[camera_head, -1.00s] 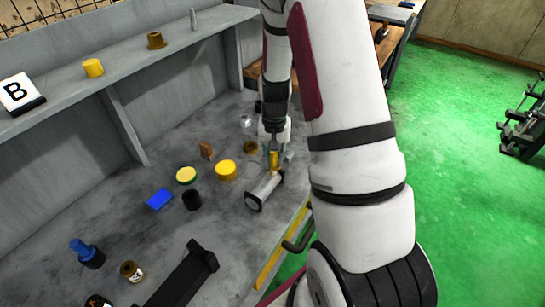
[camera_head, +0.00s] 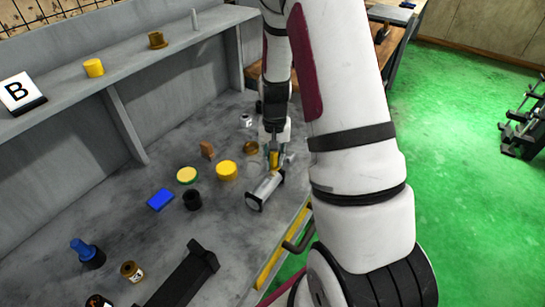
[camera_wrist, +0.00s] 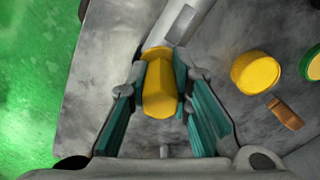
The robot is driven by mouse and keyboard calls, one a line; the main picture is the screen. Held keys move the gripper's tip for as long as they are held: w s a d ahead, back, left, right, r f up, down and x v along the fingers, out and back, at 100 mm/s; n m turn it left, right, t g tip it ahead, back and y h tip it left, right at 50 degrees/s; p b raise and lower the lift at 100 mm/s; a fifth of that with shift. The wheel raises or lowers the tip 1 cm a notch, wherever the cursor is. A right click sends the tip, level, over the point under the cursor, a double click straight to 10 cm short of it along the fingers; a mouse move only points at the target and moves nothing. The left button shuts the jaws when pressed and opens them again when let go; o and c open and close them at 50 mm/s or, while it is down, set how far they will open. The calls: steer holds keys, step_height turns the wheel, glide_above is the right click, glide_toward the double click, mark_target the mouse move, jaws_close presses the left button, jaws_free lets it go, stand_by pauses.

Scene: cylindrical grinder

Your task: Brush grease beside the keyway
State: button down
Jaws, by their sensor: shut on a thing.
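My gripper (camera_wrist: 158,85) is shut on a yellow brush handle (camera_wrist: 160,92), held between its two teal-lined fingers. The brush handle also shows in the head view (camera_head: 274,159), just under my gripper (camera_head: 274,150). The brush's bristles cannot be made out. A grey metal shaft (camera_head: 265,190) lies on the bench at the near end of the brush. Contact between brush and shaft is unclear.
A yellow tub (camera_head: 227,171), a green-rimmed yellow tin (camera_head: 187,175), a brown block (camera_head: 207,150), a black cup (camera_head: 192,200) and a blue block (camera_head: 160,199) stand left of the shaft. A black stand (camera_head: 185,277) lies nearer. The bench's right edge is close.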

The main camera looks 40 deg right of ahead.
stand_by(0.3)
steer(key=shift+w+a+b, duration=0.15)
steer(key=shift+w+b, duration=0.15)
steer(key=shift+w, duration=0.2)
steer(key=shift+s, duration=0.2)
steer(key=shift+s+d+p, duration=0.2)
steer(key=shift+s+p, duration=0.15)
steer(key=shift+s, duration=0.1)
steer(key=shift+w, duration=0.15)
steer(key=shift+w+a+f, duration=0.1)
steer(key=shift+w, duration=0.1)
steer(key=shift+r+p, duration=1.05)
steer(key=shift+r, duration=2)
